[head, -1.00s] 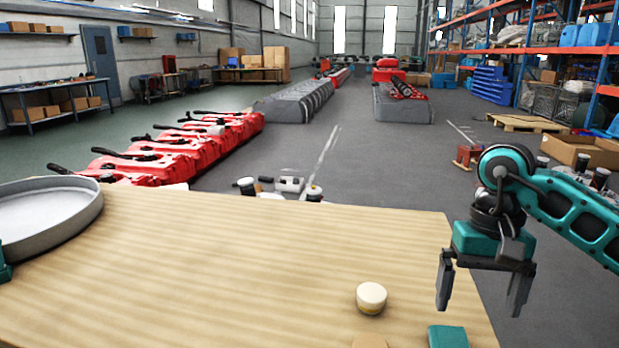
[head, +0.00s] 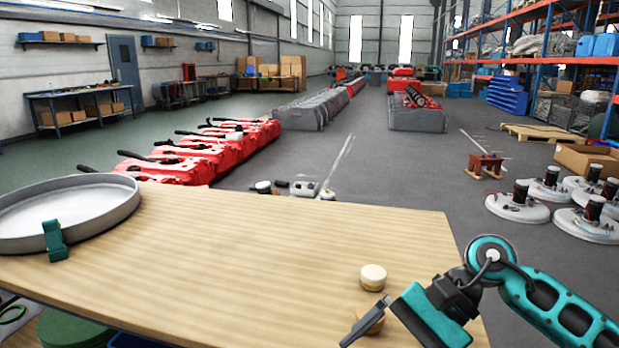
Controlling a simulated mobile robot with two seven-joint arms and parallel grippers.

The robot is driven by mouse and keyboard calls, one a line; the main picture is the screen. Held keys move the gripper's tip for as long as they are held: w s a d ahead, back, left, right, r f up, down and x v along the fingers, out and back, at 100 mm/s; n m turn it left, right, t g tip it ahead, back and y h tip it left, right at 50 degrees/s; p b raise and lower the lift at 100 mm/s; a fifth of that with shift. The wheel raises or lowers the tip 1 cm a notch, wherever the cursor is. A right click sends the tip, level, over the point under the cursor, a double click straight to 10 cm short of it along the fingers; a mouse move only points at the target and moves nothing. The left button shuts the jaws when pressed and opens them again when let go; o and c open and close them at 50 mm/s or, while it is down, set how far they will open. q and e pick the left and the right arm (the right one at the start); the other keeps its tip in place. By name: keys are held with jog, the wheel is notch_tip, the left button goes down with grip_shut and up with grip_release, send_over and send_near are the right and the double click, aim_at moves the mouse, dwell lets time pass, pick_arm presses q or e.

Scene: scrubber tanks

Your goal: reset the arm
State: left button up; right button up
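My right arm comes in from the right edge in the head view, and its teal gripper (head: 358,328) is tilted, with the fingers pointing down and left over the front right of the wooden table (head: 230,255). I see it side-on: one dark finger shows clearly, so the gap between the fingers cannot be judged. A pale round puck (head: 373,274) lies on the table just beyond the finger. A tan round piece (head: 371,313) is partly hidden behind the finger; I cannot tell whether they touch. My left gripper is out of view.
A large round grey pan (head: 120,213) lies at the table's left, with a teal block (head: 54,241) at its near rim. The table's middle is clear. Several white round scrubber units (head: 517,207) stand on the floor at right, beside a cardboard box (head: 590,160).

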jog(key=s+a+r+m+t+y+p, duration=0.1)
jog(key=a+r+m+t+y+p, duration=0.1)
jog(key=a+r+m+y, duration=0.7)
jog(key=w+d+f+n+t+h+p, duration=0.2)
jog(key=d+f+n+t+h, duration=0.55)
jog(key=n, duration=0.95)
jog(key=w+d+f+n+t+h+p, duration=0.2)
jog(key=d+f+n+t+h, duration=0.15)
jog(key=n+t, duration=1)
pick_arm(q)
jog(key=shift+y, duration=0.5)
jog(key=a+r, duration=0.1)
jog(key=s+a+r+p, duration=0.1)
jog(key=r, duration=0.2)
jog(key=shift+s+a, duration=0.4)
pick_arm(e)
jog(key=s+d+f+m+g+h, duration=0.2)
jog(key=s+d+f+m+g, duration=0.1)
jog(key=f, duration=0.4)
jog(key=s+d+f+m+g+h, duration=0.3)
jog(key=s+f+m+g, duration=0.2)
jog(key=s+f+m, duration=0.3)
jog(key=shift+g, duration=0.4)
jog(key=shift+s+m, duration=0.1)
jog(key=shift+m, duration=0.15)
